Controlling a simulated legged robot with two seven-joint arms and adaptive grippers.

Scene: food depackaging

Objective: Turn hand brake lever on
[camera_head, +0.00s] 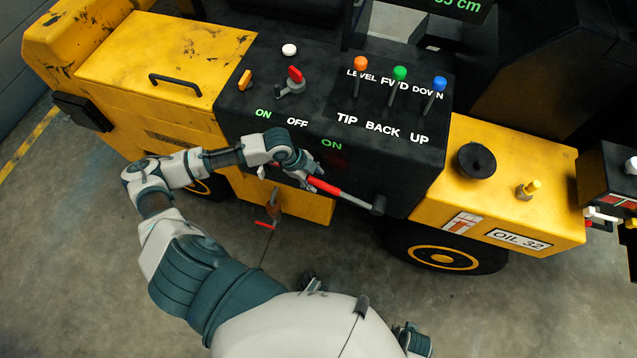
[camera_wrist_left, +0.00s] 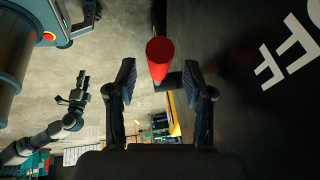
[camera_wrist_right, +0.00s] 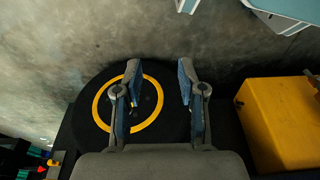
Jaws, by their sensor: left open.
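The hand brake lever (camera_head: 323,186) has a red grip and a grey bar, and runs from a dark pivot on the front of the black console. In the head view it lies nearly level, its red end toward the left. My left gripper (camera_head: 312,173) is open at the red end. In the left wrist view the round red grip end (camera_wrist_left: 159,50) appears between the open fingers (camera_wrist_left: 159,80), with no clear contact. My right gripper (camera_wrist_right: 159,75) is open and empty, above a black wheel with a yellow ring (camera_wrist_right: 128,140).
The black console (camera_head: 400,168) carries a red-topped switch (camera_head: 292,83) and orange, green and blue knobbed levers (camera_head: 399,75). A small red-handled valve (camera_head: 273,205) hangs below it. A yellow body (camera_head: 500,175) lies right. Concrete floor is open in front.

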